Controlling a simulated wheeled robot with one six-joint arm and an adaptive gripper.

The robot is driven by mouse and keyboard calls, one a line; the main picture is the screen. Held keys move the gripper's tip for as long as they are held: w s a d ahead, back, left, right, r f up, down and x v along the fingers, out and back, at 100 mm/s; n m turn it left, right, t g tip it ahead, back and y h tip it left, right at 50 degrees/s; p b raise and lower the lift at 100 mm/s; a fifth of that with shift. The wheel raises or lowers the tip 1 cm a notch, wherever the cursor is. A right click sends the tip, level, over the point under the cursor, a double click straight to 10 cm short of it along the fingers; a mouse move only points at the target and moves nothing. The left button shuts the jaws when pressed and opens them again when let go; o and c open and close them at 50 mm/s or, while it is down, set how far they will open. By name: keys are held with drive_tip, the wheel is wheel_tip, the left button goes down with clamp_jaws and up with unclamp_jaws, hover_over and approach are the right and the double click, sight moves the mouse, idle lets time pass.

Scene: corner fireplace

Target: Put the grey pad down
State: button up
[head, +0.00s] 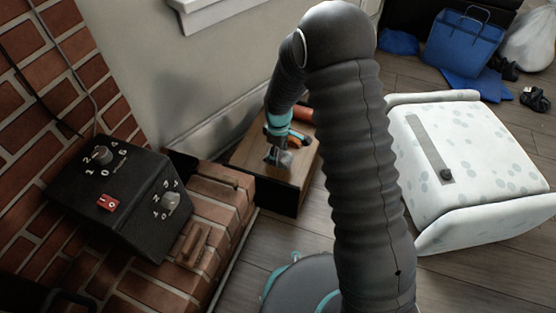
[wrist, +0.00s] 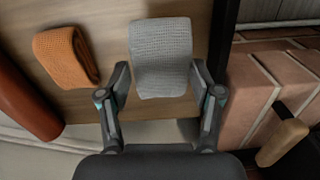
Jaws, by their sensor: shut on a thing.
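The grey pad (wrist: 161,55) is a folded, waffle-textured cloth held between the two fingers of my gripper (wrist: 160,78) in the wrist view. In the head view, my gripper (head: 277,150) points down over the wooden top (head: 246,157) of a low dark-sided box, with the grey pad (head: 279,158) at its tips. The fingers are shut on the pad's two sides. The pad is over the wood; I cannot tell whether it touches it. An orange folded pad (wrist: 66,57) lies on the wood to the left in the wrist view and also shows in the head view (head: 299,140).
A reddish-brown cylinder (wrist: 22,92) lies beside the orange pad. A brick hearth ledge (head: 215,195) adjoins the box, carrying a black control box (head: 115,195) with knobs and a red switch. A white spotted seat (head: 470,150) stands to the right. Bare wood surrounds the pads.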

drive_tip(key=shift+a+f, duration=0.1)
drive_tip(key=shift+a, duration=0.1)
drive_tip(key=shift+f, duration=1.75)
drive_tip(key=o, duration=1)
drive_tip(key=shift+f+b, duration=0.1)
drive_tip(key=shift+b, duration=0.2)
drive_tip(key=shift+w, duration=0.1)
